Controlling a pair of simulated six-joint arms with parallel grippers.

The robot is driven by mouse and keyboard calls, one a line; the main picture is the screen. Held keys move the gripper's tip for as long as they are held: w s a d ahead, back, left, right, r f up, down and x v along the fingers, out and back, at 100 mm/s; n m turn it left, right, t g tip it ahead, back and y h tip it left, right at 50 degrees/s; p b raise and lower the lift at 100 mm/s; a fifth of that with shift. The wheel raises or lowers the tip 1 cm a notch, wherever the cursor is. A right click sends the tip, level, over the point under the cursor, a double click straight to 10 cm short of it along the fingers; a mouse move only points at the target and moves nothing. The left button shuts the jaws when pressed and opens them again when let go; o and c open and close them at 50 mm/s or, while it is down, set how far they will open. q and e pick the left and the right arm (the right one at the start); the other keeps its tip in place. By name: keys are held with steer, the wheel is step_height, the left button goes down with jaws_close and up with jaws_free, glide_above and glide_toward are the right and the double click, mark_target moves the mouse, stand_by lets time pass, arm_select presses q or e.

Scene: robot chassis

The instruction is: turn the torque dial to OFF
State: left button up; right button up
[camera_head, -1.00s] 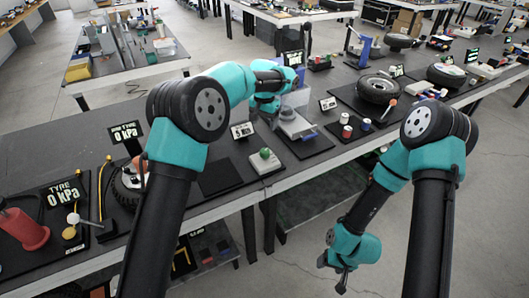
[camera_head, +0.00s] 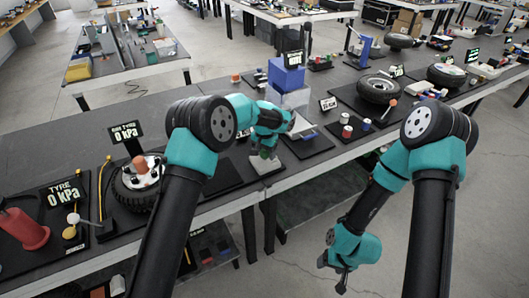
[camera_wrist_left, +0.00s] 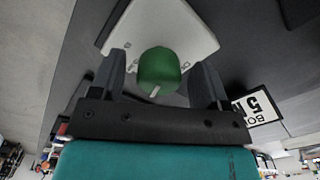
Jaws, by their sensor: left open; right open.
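The torque dial is a green round knob (camera_wrist_left: 158,70) with a pale pointer mark, on a white base plate (camera_wrist_left: 165,25) with small lettering I cannot read. In the left wrist view the knob sits between the two dark fingers of my left gripper (camera_wrist_left: 160,80), which are open with gaps on both sides. In the head view my left gripper (camera_head: 264,151) is right over the dial and mostly hides the knob; the white plate (camera_head: 268,167) shows below it. My right gripper (camera_head: 342,284) hangs open and empty in front of the bench, over the floor.
A sign reading "5 N" (camera_wrist_left: 258,108) stands to the right of the dial in the wrist view. A blue box (camera_head: 286,76) stands behind my left arm. A dark flat pad (camera_head: 222,178) lies left of the dial, and small cans (camera_head: 347,131) stand to the right.

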arm_select(q)
steer(key=shift+f, duration=0.1)
steer(key=shift+c, duration=0.4)
steer(key=c, duration=0.8)
steer(key=shift+n, duration=0.5)
steer(key=n, duration=0.6)
steer(key=shift+d, duration=0.15)
steer(key=n, duration=0.7)
steer(key=o, duration=0.9)
